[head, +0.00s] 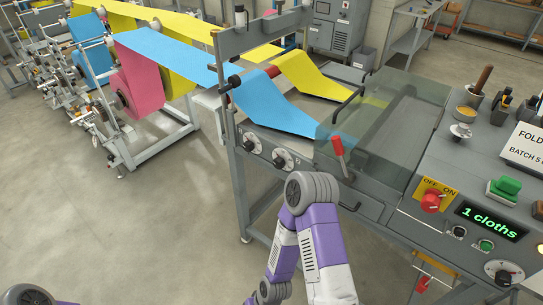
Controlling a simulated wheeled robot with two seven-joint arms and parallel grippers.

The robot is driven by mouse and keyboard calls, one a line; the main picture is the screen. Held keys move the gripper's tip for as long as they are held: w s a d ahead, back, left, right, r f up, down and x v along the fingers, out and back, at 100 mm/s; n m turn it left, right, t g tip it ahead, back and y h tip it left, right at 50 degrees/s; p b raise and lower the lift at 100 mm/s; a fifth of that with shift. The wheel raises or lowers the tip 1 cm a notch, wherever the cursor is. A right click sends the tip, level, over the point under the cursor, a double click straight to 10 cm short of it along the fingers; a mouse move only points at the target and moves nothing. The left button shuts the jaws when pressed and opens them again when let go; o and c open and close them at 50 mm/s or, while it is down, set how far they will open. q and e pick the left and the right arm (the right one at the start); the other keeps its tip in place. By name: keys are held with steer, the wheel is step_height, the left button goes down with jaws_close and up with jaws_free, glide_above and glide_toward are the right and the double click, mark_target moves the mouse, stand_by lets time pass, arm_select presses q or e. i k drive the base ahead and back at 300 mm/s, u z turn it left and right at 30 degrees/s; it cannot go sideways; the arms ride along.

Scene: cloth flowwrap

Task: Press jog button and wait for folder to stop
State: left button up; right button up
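The folder's grey control panel (400,215) is at the right of the head view. It carries a red OFF/ON knob (431,202), a display (491,219) reading "1 cloths" in green, a small black control (458,232), a small green button (485,245) and a dial (503,272). A larger green button (505,188) sits on top of the machine. I cannot read which one is the jog button. A clear cover (385,125) lies over the folder bed. Neither gripper shows; a bent purple and white arm of mine stands in front of the machine.
Blue cloth (270,100) and yellow cloth (310,75) run into the machine from rolls at the left. A red-handled lever (338,150) stands by the cover. A sign (525,150), a yellow-topped jar (466,113) and tools stand on the right-hand top. The floor at left is clear.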

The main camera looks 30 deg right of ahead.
mark_target(458, 232)
steer(key=z, duration=2.6)
